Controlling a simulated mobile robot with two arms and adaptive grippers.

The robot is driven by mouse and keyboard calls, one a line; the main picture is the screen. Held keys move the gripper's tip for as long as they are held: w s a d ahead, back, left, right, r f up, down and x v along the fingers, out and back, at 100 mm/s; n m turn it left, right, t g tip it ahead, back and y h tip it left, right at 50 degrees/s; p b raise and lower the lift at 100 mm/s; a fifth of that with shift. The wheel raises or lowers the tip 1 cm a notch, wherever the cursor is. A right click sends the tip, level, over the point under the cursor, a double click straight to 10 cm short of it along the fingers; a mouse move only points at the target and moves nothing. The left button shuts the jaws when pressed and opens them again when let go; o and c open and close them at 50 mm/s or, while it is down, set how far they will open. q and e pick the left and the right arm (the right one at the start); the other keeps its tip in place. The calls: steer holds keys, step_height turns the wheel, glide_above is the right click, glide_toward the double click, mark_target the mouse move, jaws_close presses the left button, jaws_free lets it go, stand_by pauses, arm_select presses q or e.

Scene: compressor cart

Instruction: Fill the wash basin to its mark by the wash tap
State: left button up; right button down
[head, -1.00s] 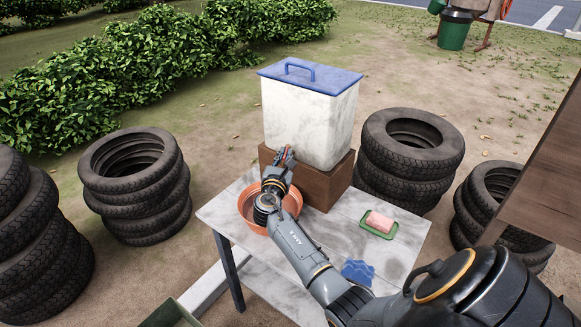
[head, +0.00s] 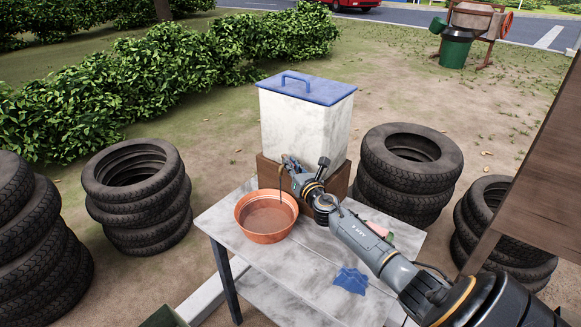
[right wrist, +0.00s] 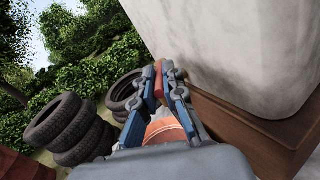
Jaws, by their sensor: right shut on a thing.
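The orange wash basin (head: 246,222) stands on the table in front of the white water tank (head: 300,130) with its blue lid. A smooth brownish surface shows inside it; I cannot tell whether it is water, and I cannot make out the mark. A thin dark vertical line (head: 281,188) runs from the tap area down to the basin; spout or stream, I cannot tell. My right gripper (head: 288,162) is at the tank's lower front, shut on a red piece (right wrist: 158,82), apparently the wash tap's handle. The fingers hide most of the tap. My left gripper is out of view.
The tank rests on a brown block (head: 268,172). A blue cloth (head: 350,280) lies on the grey table (head: 290,262). The pink soap (head: 380,230) is partly behind my arm. Tyre stacks (head: 140,200) (head: 408,165) flank the table. A brown panel (head: 535,190) stands at right.

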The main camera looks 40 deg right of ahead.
steer(key=shift+d+r, duration=0.1)
steer(key=shift+r, duration=0.05)
steer(key=c, duration=1.7)
jaws_free()
steer(key=shift+o, duration=1.4)
steer(key=shift+w, duration=0.1)
steer(key=v, duration=1.2)
